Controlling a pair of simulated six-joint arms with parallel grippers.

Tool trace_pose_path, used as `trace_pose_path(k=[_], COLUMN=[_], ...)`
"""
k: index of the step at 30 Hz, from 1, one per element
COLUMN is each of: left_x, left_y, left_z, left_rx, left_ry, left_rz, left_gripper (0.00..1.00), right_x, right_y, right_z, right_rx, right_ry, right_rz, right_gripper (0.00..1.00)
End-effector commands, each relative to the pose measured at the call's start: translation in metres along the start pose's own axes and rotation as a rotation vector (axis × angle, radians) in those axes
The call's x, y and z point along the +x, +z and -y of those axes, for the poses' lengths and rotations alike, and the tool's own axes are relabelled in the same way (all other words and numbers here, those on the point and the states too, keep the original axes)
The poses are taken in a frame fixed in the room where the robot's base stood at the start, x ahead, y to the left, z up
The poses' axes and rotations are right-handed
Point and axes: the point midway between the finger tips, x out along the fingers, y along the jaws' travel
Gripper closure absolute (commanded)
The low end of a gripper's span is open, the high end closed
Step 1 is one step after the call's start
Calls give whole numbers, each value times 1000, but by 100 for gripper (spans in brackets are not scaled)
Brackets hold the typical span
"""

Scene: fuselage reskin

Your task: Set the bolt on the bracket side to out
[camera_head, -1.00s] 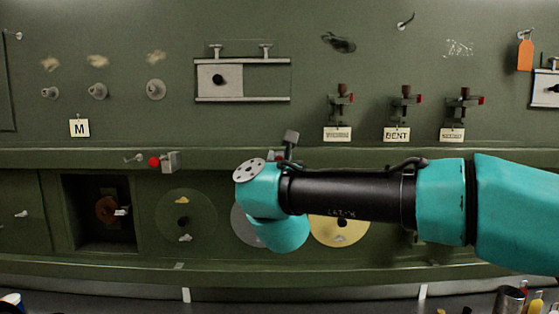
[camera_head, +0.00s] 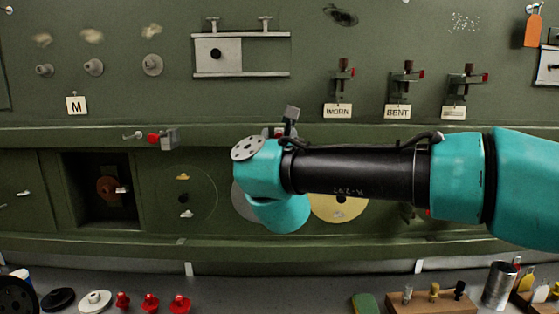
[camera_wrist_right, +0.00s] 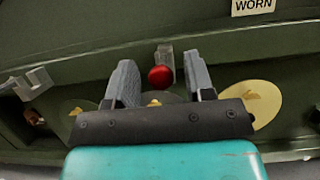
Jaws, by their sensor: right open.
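A bolt with a round red knob (camera_wrist_right: 160,77) and a grey block sits on the green ledge; in the right wrist view it lies between and beyond my fingers. In the head view it is mostly hidden by my right arm. My right gripper (camera_wrist_right: 158,62) is open around the line to this knob, apparently not touching it. In the head view one grey finger (camera_head: 291,114) shows above the wrist. A second red-knobbed bolt (camera_head: 154,138) with a grey block (camera_head: 169,138) is farther left on the ledge. My left gripper is not in view.
Brackets with red tips (camera_head: 408,78) hang above the ledge over labels such as WORN (camera_head: 338,111) and BENT (camera_head: 398,111). A framed sliding plate (camera_head: 218,55) is left of them. The bench below holds red pieces (camera_head: 151,302), a wooden block (camera_head: 432,302) and a metal cup (camera_head: 499,285).

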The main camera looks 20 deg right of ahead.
Motion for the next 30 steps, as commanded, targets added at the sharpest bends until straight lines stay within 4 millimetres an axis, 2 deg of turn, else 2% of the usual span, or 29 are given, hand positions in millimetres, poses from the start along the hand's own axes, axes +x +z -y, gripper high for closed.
trace_pose_path(k=[5,24,30], left_x=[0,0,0], left_y=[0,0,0], left_z=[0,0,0], left_rx=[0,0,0], left_ry=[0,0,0], left_rz=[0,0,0], left_gripper=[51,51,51], right_x=[-18,-138,-164], right_y=[0,1,0], right_z=[0,-1,0], right_rx=[0,1,1], right_ry=[2,4,2], right_rz=[0,1,1], right_gripper=[51,51,51])
